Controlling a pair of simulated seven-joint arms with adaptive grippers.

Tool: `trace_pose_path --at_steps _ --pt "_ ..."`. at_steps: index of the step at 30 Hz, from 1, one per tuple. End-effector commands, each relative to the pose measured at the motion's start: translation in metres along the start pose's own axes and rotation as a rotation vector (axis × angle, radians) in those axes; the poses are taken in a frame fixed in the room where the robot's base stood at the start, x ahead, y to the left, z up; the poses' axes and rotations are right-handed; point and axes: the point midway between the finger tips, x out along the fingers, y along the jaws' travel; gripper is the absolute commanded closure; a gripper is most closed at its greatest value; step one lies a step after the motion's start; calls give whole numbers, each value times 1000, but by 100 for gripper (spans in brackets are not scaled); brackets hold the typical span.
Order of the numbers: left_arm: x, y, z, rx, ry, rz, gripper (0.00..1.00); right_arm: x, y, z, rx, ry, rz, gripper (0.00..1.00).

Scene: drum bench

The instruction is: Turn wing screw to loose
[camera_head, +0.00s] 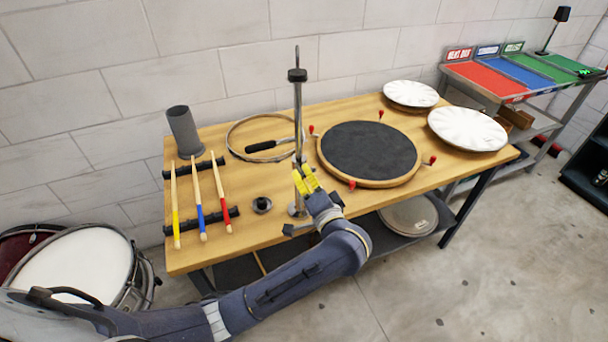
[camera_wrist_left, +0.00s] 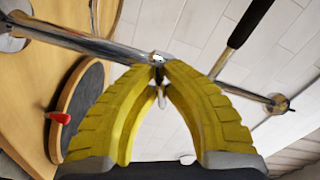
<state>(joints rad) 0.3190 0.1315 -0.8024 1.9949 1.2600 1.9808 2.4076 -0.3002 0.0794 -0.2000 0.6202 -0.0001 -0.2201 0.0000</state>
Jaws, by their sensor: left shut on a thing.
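A chrome stand (camera_head: 298,112) rises upright from the front part of the wooden bench, with a dark piece near its top. In the left wrist view the stand's pole (camera_wrist_left: 95,43) runs across the picture behind the fingertips. My left gripper (camera_head: 305,180) is at the lower part of the stand. Its yellow fingers (camera_wrist_left: 158,64) are closed together at the tips on the wing screw (camera_wrist_left: 161,98), a small metal part seen between them. The fingers hide most of the screw, so how far it is turned cannot be told. My right gripper is not in view.
A round dark pad (camera_head: 370,150) with red knobs lies right of the stand. A hoop (camera_head: 232,128) lies behind left, and several drumsticks (camera_head: 199,200) rest on black holders at left. Two white discs (camera_head: 468,129) are at the right end. A small dark part (camera_head: 262,205) sits left of the stand.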

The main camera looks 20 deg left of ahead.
Motion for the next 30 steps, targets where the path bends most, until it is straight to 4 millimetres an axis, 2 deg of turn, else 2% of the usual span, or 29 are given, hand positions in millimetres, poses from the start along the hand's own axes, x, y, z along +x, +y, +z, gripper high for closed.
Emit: trace_pose_path --at_steps 15,30 --pt "1 2 -1 -459 2 -3 100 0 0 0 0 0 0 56" --pt "1 3 -1 -688 1 -3 100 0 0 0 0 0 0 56"
